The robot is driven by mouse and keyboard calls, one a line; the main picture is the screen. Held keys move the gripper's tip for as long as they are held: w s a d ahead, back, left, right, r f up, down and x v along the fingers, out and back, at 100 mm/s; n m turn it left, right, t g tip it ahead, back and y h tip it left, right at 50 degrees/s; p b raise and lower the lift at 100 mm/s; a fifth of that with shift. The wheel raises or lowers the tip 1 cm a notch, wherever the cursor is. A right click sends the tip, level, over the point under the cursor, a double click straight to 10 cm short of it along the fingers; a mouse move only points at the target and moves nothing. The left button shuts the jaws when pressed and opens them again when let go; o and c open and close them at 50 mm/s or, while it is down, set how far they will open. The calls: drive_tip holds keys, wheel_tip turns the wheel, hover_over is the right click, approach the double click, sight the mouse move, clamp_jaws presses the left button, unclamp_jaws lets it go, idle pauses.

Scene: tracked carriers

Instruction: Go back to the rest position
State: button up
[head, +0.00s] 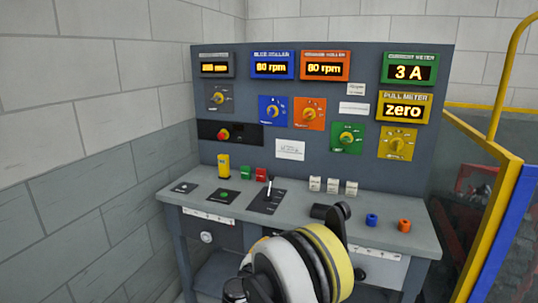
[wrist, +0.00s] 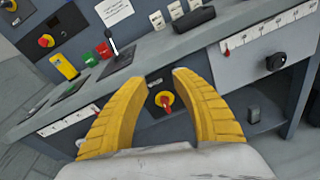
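My gripper (wrist: 155,80) shows in the wrist view with two yellow ridged fingers, apart and with nothing held between them. Beyond the gap is a red knob on a yellow disc (wrist: 165,99) on the dark front of the console's desk. I cannot tell how far the fingertips are from it. In the head view my arm, white, black and yellow, rises at the bottom centre before the desk edge, and the fingers are hidden. The grey control console (head: 300,190) stands ahead with its upright panel and sloping desk.
Blue (head: 371,219) and orange (head: 404,225) knobs sit on the desk's right, near a black cylinder (head: 319,211). A lever (head: 269,188) stands at the desk's middle. A yellow-railed barrier (head: 497,180) borders the right, and a block wall (head: 75,150) the left.

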drive_tip(key=s+d+r+m+g+y, duration=0.2)
drive_tip(key=s+d+r+m+g, duration=0.4)
drive_tip(key=s+d+r+m, duration=0.9)
drive_tip(key=s+d+f+m+g+y, duration=0.1)
drive_tip(key=s+m, duration=0.5)
drive_tip(key=s, duration=0.6)
drive_tip(key=s+d+f+m+g+y, duration=0.1)
drive_tip(key=s+m+y, duration=0.2)
drive_tip(key=s+m, duration=0.4)
drive_tip(key=s, duration=0.5)
drive_tip(key=shift+s+d+f, duration=0.15)
drive_tip(key=shift+s+d, duration=0.1)
